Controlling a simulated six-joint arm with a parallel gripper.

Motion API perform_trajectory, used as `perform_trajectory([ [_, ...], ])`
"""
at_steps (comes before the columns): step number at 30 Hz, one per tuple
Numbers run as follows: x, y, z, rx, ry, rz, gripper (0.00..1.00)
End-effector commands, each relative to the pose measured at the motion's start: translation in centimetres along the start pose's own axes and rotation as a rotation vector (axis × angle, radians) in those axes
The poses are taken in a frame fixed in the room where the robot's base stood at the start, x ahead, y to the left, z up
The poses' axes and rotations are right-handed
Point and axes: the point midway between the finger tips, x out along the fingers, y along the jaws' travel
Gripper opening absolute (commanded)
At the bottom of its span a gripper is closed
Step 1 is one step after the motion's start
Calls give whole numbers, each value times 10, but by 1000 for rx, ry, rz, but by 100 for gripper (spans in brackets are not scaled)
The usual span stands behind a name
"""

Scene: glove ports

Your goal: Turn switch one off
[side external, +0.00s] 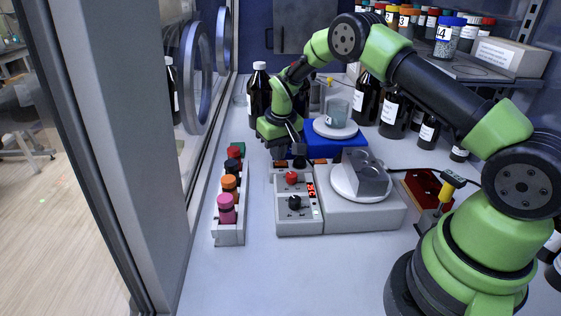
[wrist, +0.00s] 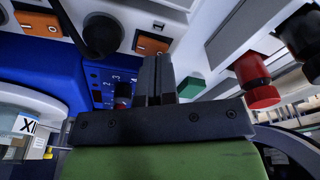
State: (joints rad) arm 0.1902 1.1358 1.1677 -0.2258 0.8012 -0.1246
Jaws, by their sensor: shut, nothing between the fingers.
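Two orange rocker switches sit on a pale panel with a black knob (wrist: 102,36) between them. In the wrist view the right switch (wrist: 152,44) has a mark like "1" beside it, and the left switch (wrist: 38,24) shows a "0". Which way each rocker is pressed I cannot tell. My gripper (wrist: 155,82) is shut and empty, its fingertips just below the right switch in the picture; contact is unclear. In the side view my gripper (side external: 282,152) hangs at the back edge of the grey control box (side external: 298,222), partly hiding the switches there.
A rack (side external: 229,238) of capped vials stands left of the box. A blue stirrer (side external: 338,141) with a beaker is behind, and a grey balance-like unit (side external: 365,215) is at right. Dark bottles (side external: 395,115) stand behind. The front bench is clear.

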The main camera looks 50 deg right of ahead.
Motion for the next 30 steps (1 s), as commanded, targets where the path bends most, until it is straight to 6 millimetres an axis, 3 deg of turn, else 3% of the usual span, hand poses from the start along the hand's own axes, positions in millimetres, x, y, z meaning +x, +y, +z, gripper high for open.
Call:
perform_trajectory([
  [23, 11, 0, 2, 0, 0, 0, 0],
  [30, -2, 0, -1, 0, 2, 0, 0],
])
